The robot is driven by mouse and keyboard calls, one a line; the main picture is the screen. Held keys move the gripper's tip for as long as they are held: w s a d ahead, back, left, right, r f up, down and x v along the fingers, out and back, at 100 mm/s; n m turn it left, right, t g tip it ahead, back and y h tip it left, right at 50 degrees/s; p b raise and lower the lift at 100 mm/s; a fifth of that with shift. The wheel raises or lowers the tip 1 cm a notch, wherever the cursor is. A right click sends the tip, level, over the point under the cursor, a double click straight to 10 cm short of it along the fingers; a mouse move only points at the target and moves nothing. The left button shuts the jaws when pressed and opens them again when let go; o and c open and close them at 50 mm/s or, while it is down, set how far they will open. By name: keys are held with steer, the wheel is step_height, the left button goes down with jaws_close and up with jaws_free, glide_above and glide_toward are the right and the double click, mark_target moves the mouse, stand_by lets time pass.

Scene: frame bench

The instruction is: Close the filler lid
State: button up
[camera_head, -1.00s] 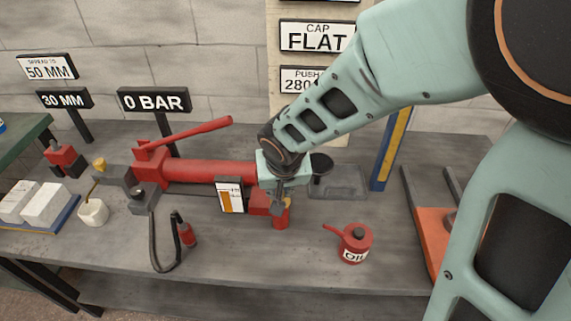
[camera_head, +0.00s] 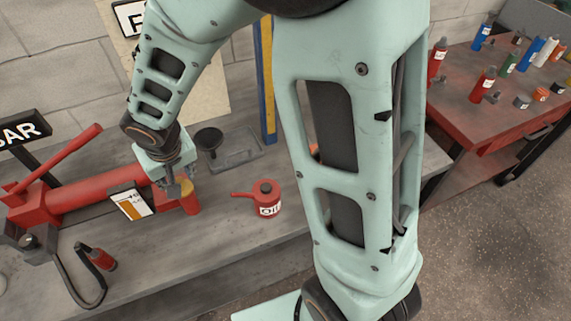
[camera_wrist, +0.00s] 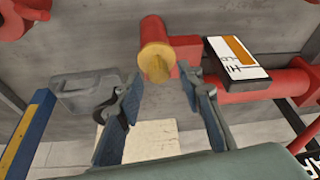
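The filler is a short red cylinder (camera_head: 190,204) with a round yellow top (camera_head: 186,187), beside the red pump body (camera_head: 92,192) on the bench. In the wrist view the yellow top (camera_wrist: 154,62) has a small raised piece at its middle. I cannot tell whether this top is the lid itself or how fully it is seated. My gripper (camera_wrist: 163,80) is open, its two fingers spread on either side of the yellow top and just short of it, with nothing between them. In the head view my gripper (camera_head: 177,186) is right at the filler and partly hides it.
A white gauge card with an orange bar (camera_head: 131,204) stands close beside the filler. A red oil can (camera_head: 266,199) sits to the right. A grey tray (camera_head: 238,150) with a black funnel (camera_head: 209,139) lies behind. A red table (camera_head: 475,110) holds several bottles.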

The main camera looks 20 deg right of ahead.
steer(key=shift+w+r+g+p, duration=0.4)
steer(key=shift+g+p, duration=0.3)
steer(key=shift+p, duration=1.8)
steer(key=p, duration=0.3)
steer(key=shift+w+r+g, duration=0.1)
steer(key=shift+r+g, duration=0.05)
steer(key=shift+g, duration=0.15)
steer(key=w+g+p, duration=0.1)
steer(key=g+p, duration=0.1)
steer(key=p, duration=0.3)
steer(key=shift+r, duration=0.1)
steer(key=shift+p, duration=0.65)
